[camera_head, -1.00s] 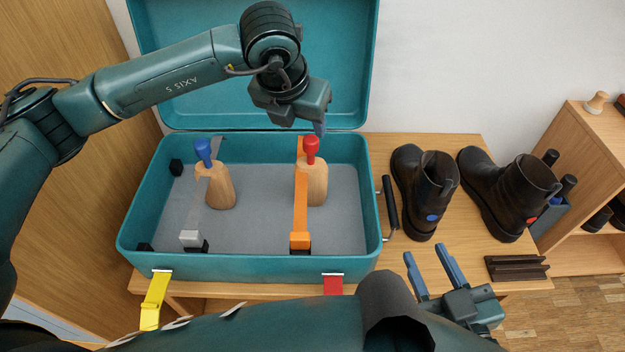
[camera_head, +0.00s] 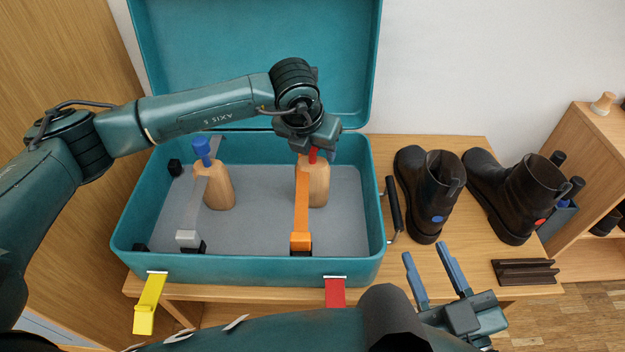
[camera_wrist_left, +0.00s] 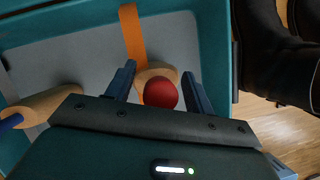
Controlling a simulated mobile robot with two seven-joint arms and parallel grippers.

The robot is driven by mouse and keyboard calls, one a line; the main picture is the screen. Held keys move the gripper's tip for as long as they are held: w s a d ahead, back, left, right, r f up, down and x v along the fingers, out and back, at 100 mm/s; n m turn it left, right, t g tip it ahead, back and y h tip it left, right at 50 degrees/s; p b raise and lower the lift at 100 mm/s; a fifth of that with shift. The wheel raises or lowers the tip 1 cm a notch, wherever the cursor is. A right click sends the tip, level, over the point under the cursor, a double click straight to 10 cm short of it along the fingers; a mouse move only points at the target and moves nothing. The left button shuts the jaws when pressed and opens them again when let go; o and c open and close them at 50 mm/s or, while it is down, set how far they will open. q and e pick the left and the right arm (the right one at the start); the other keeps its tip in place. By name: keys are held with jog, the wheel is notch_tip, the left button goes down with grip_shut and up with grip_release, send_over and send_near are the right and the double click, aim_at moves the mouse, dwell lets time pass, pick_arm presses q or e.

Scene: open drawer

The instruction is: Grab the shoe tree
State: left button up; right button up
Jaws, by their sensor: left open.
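Two wooden shoe trees stand in the open teal case. The one with the red knob (camera_head: 316,184) stands at the case's middle right, with an orange strap (camera_head: 300,214) along it. The one with the blue knob (camera_head: 219,187) stands to the left by a grey strap. My left gripper (camera_head: 319,157) is over the red-knobbed tree. In the left wrist view its open fingers (camera_wrist_left: 157,90) lie on either side of the red knob (camera_wrist_left: 160,93); whether they touch it I cannot tell. My right gripper (camera_head: 436,277) is open and empty in front of the boots.
Two dark boots, one with a blue dot (camera_head: 428,190) and one with a red dot (camera_head: 512,195), stand right of the case. A dark rack (camera_head: 525,272) lies at the bench's front right. The raised lid (camera_head: 250,60) stands behind my left arm.

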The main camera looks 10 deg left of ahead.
pick_arm(q)
grip_shut()
dwell(0.4)
